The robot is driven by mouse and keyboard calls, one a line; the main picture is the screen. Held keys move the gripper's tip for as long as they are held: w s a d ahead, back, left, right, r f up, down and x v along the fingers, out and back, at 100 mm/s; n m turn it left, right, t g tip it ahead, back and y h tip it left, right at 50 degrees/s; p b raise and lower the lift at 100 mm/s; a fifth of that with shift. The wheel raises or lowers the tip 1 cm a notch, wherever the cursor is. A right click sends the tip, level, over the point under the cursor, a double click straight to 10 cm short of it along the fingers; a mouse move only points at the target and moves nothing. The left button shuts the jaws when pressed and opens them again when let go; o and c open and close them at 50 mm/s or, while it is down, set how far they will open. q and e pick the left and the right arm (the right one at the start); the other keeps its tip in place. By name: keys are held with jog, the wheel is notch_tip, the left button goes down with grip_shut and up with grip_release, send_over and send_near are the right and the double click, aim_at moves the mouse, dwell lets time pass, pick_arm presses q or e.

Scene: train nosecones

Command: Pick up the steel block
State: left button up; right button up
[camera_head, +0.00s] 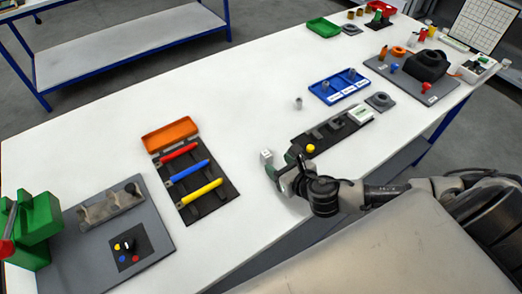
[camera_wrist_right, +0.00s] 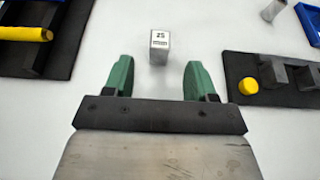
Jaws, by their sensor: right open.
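The steel block (camera_wrist_right: 159,47) stands on the white table in the right wrist view, a small grey block with a pale top marked "25". In the head view it appears as a small pale block (camera_head: 266,157) near the table's middle. My right gripper (camera_wrist_right: 160,75) is open, with green fingers to either side below the block in the picture. The block is apart from both fingers, just beyond the gap between them. In the head view my right gripper (camera_head: 280,172) is close to the block, on its near side. My left gripper is not in view.
A dark mat (camera_head: 325,138) with a yellow knob and grey blocks lies to the right. A dark tool mat (camera_head: 222,191) with red, blue and yellow handles lies to the left. A blue tray (camera_head: 318,91) stands farther back. The table around the block is clear.

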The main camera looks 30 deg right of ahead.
aim_at(268, 155)
jog(key=x, duration=0.3)
jog(key=shift+r, duration=0.1)
jog(key=p+x, duration=0.1)
jog(key=x, duration=0.4)
jog(key=shift+r, duration=0.2)
jog(key=shift+w+a+f, duration=0.1)
jog(key=shift+w+f, duration=0.05)
jog(key=shift+w, duration=0.25)
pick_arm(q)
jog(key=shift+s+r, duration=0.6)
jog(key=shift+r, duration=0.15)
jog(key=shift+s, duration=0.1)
pick_arm(e)
jog(key=shift+s, duration=0.1)
jog(key=shift+c, duration=0.3)
jog(key=c, duration=0.5)
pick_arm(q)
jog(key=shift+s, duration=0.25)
pick_arm(e)
grip_shut()
